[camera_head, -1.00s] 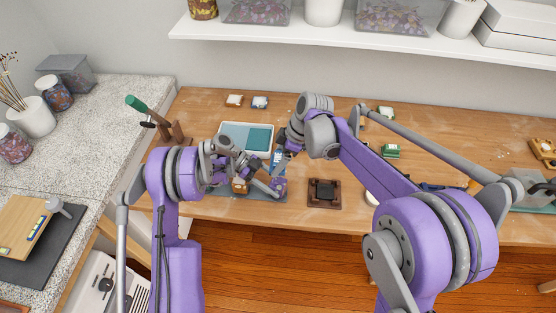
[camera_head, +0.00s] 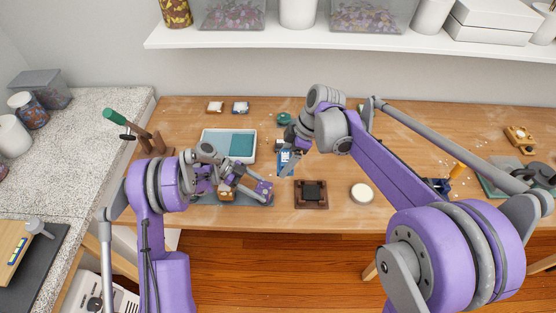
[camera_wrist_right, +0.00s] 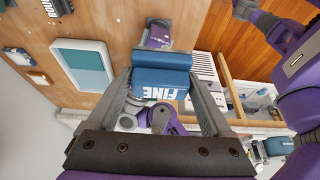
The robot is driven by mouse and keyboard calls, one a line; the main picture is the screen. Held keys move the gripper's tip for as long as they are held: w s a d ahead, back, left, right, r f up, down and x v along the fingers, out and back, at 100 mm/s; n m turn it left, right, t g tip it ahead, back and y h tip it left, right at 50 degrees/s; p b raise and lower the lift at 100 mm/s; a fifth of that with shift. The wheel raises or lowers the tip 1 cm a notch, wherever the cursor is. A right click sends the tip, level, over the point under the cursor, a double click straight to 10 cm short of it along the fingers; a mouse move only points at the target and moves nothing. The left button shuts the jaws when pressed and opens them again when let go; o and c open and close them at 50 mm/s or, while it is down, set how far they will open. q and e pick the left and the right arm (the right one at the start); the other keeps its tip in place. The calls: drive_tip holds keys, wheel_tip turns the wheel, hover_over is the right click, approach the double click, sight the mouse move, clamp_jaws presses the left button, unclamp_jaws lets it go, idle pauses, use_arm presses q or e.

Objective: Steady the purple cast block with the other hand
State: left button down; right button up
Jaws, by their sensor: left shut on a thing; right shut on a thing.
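The purple cast block (camera_head: 264,190) is at the tip of my left gripper (camera_head: 252,189), low near the table's front edge. The left gripper is shut on it; its fingers are small and partly hidden by my left arm. My right gripper (camera_head: 287,150) is shut on a blue block marked FINE (camera_head: 285,163), above the table and up and right of the purple block. In the right wrist view the blue block (camera_wrist_right: 160,78) sits between the two fingers. A purple and grey piece (camera_wrist_right: 158,36) shows beyond it, apparently the cast block; contact is not clear.
A white tray with a teal mat (camera_head: 213,140) lies behind the left gripper. A brown frame with a dark centre (camera_head: 311,195) and a white disc (camera_head: 362,193) lie to the right. A green-handled tool stands left (camera_head: 116,117).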

drive_tip(key=shift+d+r, duration=0.3)
drive_tip(key=shift+d, duration=0.3)
use_arm(q)
drive_tip(key=shift+c, duration=0.2)
unclamp_jaws()
